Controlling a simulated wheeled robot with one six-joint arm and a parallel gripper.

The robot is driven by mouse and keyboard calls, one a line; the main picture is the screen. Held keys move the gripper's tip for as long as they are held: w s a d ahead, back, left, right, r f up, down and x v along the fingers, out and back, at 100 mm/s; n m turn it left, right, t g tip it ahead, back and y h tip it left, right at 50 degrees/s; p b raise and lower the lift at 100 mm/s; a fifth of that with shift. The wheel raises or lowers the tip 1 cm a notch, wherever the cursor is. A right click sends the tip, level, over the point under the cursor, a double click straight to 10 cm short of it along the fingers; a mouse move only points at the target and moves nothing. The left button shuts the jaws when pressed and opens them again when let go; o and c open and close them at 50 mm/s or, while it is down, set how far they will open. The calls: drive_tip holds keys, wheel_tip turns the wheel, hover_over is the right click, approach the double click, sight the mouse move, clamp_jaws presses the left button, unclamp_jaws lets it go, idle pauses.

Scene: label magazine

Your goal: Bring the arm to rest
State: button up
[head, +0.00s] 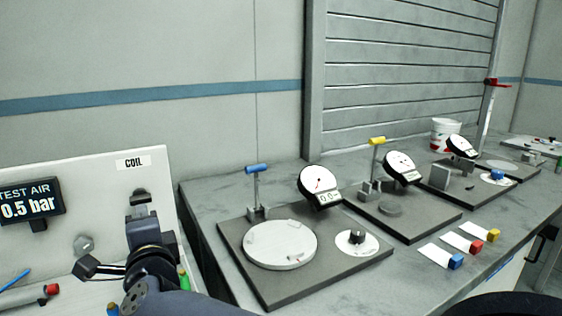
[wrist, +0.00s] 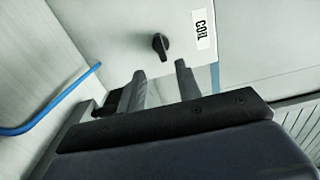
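My gripper (wrist: 160,69) shows in the wrist view with its two fingers apart and nothing between them. A black knob (wrist: 160,46) on the pale panel shows beyond the fingertips, beside the COIL label (wrist: 203,30). In the head view my arm reaches up from the bottom left, and my gripper (head: 141,207) is in front of the panel (head: 90,185), below the COIL label (head: 134,162). The gripper partly covers that area, and I cannot tell its exact distance from the panel.
A pressure display (head: 30,204) is at left, with a blue hose (wrist: 50,126) nearby. The bench (head: 210,196) at right carries dial gauges (head: 320,187) on dark plates, a white bucket (head: 445,134) and several coloured blocks (head: 455,262). The wall above is clear.

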drive_tip(key=shift+n, duration=0.4)
drive_tip(key=p+x, duration=0.1)
drive_tip(key=x, duration=0.7)
drive_tip(key=shift+w+r, duration=0.15)
drive_tip(key=shift+r+n+p, duration=0.1)
drive_tip(key=shift+n+p, duration=0.55)
drive_tip(key=shift+n, duration=0.55)
drive_tip(key=n+p, duration=0.4)
drive_tip(key=n, duration=0.2)
drive_tip(key=shift+n+p, duration=0.4)
approach(141, 200)
drive_tip(key=s+d, duration=0.2)
drive_tip(key=s, duration=0.1)
drive_tip(key=shift+r+n, duration=0.1)
drive_tip(key=shift+n, duration=0.2)
